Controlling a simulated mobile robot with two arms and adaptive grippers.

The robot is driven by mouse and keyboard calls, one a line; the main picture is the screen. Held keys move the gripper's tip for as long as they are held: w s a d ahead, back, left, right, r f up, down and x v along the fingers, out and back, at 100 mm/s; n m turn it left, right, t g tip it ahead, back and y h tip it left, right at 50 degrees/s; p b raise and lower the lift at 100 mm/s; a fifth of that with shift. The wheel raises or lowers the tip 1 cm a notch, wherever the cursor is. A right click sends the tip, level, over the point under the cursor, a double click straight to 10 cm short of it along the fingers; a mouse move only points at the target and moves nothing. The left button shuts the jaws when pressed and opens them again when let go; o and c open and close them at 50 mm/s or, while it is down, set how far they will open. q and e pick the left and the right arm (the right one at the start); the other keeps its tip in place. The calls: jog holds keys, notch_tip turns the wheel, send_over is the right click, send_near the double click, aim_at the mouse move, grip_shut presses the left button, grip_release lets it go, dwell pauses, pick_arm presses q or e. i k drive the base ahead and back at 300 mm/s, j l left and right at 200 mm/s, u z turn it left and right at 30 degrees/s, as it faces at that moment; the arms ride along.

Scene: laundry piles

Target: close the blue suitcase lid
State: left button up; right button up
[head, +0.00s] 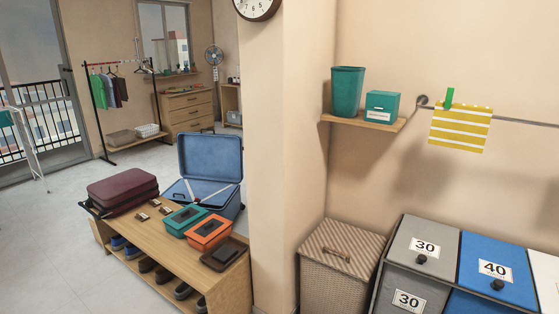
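The blue suitcase (231,201) stands open behind the low wooden bench, left of the wall pillar. Its lid (210,157) is raised roughly upright, and pale crossed straps show inside the base. The bench and boxes hide part of its front, and the pillar is close to its right side. My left gripper and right gripper are not in view.
The wooden bench (150,232) holds a closed maroon suitcase (122,189), a teal box (184,219), an orange box (208,232) and a dark tray (224,254). Shoes sit below. A wicker hamper (338,268) and numbered bins (420,245) stand right. Left floor (40,240) is clear.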

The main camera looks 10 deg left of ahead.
aim_at(214, 156)
jog(key=i+j+u, duration=0.2)
jog(key=i+j, duration=0.45)
jog(key=j, duration=0.25)
jog(key=i+j+u, duration=0.15)
jog(key=i+j, duration=0.55)
jog(key=i+j+u, duration=0.2)
jog(key=i+j, duration=0.55)
jog(key=i+j+u, duration=0.2)
jog(key=i+j, duration=0.5)
jog(key=i, duration=0.1)
